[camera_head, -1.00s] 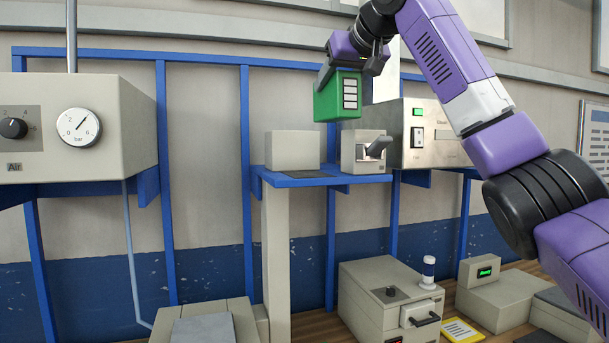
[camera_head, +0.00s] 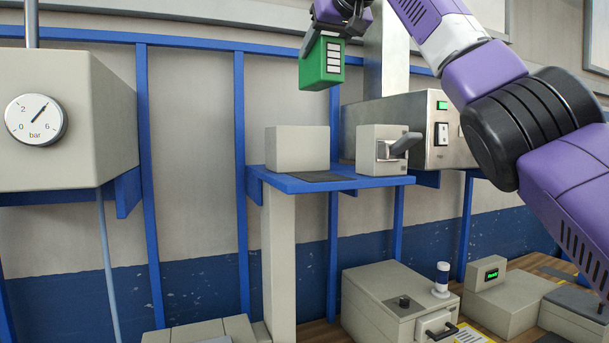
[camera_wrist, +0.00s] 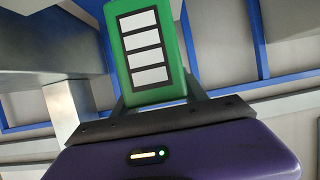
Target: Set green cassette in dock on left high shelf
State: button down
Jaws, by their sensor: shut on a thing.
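The green cassette (camera_head: 322,63), with a column of white label panels, is held by my gripper (camera_head: 326,32) in the head view. It hangs in the air above the blue high shelf (camera_head: 290,185), clear of it. In the wrist view the green cassette (camera_wrist: 152,50) stands between the fingers of my gripper (camera_wrist: 158,95). On the shelf, a plain beige block (camera_head: 298,149) stands at left and a beige unit with a grey lever (camera_head: 385,150) at right. A dark flat pad (camera_head: 322,176) lies at the shelf's front between them. I cannot tell which part is the dock.
A beige box with a pressure gauge (camera_head: 35,119) is at left. A metal box with a green switch (camera_head: 425,130) stands behind the shelf's right side. Blue posts (camera_head: 240,120) run up the wall. Beige machines (camera_head: 400,305) stand on the bench below.

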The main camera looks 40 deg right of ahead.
jog(key=shift+w, duration=0.3)
jog(key=shift+w+f, duration=0.1)
jog(key=shift+f, duration=0.25)
notch_tip(320, 180, down, 19)
jog(key=b, duration=0.8)
jog(key=shift+f+b, duration=0.1)
jog(key=shift+b, duration=0.25)
jog(key=c, duration=0.6)
grip_release()
jog(key=shift+f, duration=0.1)
